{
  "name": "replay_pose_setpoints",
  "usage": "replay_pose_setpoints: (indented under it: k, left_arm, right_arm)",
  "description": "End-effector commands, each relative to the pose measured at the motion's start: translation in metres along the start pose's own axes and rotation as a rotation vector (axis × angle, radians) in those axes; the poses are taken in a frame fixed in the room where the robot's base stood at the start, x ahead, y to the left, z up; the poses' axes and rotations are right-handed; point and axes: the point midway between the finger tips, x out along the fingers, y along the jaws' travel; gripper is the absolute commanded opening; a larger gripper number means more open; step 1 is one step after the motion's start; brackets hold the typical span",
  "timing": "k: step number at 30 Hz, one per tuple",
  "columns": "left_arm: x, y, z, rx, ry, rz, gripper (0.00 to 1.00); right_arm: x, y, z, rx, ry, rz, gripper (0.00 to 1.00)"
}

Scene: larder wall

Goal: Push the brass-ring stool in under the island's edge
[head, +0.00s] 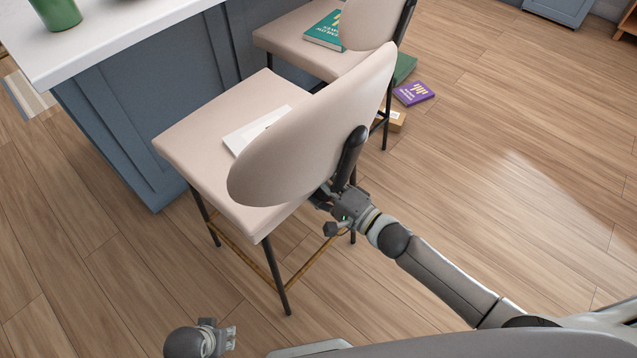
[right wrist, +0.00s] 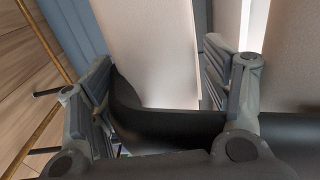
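The brass-ring stool (head: 195,135) has a beige seat and rounded back, black legs and a brass foot ring low down. It stands upright beside the island (head: 130,115), whose white top (head: 110,35) overhangs blue panels; its seat is largely outside the edge. My right gripper (head: 328,200) is at the stool's back, by the black back support. In the right wrist view, its fingers (right wrist: 165,100) are wide apart with the black support (right wrist: 150,125) between them. My left gripper (head: 230,338) is low at the bottom, away from the stool; its finger gap is unclear.
A white book (head: 245,133) lies on the stool's seat, partly hidden by the back. A second beige stool (head: 285,40) stands beyond, with a green book (head: 325,30) on it. A purple book (head: 413,93) and a box (head: 396,121) are near its legs.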

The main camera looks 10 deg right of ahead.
Motion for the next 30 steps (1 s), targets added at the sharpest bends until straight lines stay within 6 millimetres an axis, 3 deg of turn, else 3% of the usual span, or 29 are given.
replay_pose_setpoints:
  k: [2, 16, 30]
  left_arm:
    - [-0.0003, 0.0001, 0.0, 0.0, 0.0, 0.0, 0.4]
    - [-0.0001, 0.0002, 0.0002, 0.0, -0.001, 0.0, 0.4]
    - [0.0045, 0.0002, 0.0013, 0.0, -0.001, 0.0, 0.4]
  right_arm:
    - [0.0009, -0.0036, 0.0002, -0.002, -0.002, -0.007, 0.6]
    - [0.0, -0.0015, -0.0001, 0.0, -0.001, -0.003, 0.0]
    - [-0.0007, 0.0049, -0.0003, 0.0, 0.0, 0.0, 0.0]
